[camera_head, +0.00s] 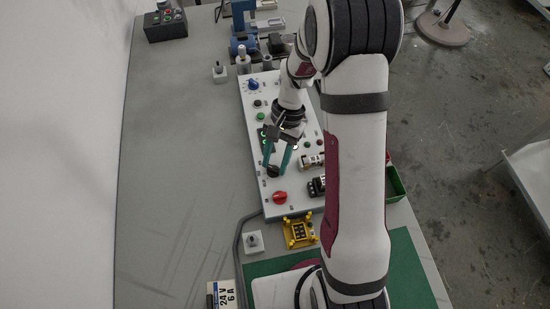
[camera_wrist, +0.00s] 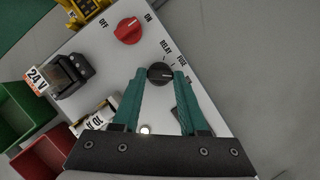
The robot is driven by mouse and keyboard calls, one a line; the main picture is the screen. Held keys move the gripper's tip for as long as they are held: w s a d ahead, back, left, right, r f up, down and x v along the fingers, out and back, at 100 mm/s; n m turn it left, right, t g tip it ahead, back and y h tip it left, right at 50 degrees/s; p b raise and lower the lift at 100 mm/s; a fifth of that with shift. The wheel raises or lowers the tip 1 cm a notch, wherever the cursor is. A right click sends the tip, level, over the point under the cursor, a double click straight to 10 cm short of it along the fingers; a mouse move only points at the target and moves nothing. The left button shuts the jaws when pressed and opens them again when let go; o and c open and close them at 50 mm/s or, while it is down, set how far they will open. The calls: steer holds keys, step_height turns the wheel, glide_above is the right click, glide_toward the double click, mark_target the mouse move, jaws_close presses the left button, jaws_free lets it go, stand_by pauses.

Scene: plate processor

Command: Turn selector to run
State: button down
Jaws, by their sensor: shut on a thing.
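A white control panel (camera_head: 247,125) stands on the table and carries several knobs and buttons. My gripper (camera_head: 277,173) reaches down to a black selector knob (camera_wrist: 160,74), with its two green fingers on either side of it and shut on it. Labels reading RELAY and FUSE stand beside this knob in the wrist view; I read no RUN label. A red knob (camera_wrist: 128,31) with OFF and ON labels sits near the panel end; it also shows in the head view (camera_head: 280,197). A blue knob (camera_head: 253,85) sits at the far end.
A black relay block (camera_wrist: 71,75) and a pale fuse block (camera_wrist: 94,119) sit on the panel. Green (camera_wrist: 22,106) and red (camera_wrist: 40,158) bins lie beside it. A yellow fixture (camera_head: 299,231) stands near the panel's front end. The table left of the panel is mostly clear.

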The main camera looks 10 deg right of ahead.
stand_by(0.4)
steer(key=shift+c, duration=2.2)
jaws_free()
steer(key=v, duration=1.6)
steer(key=shift+d+f, duration=0.1)
steer(key=s+a+r+n+t, duration=0.1)
steer(key=s+a+r, duration=0.3)
steer(key=s, duration=0.5)
steer(key=s+a+f+n+t+h, duration=0.1)
steer(key=s+f+t, duration=0.1)
steer(key=s, duration=1.2)
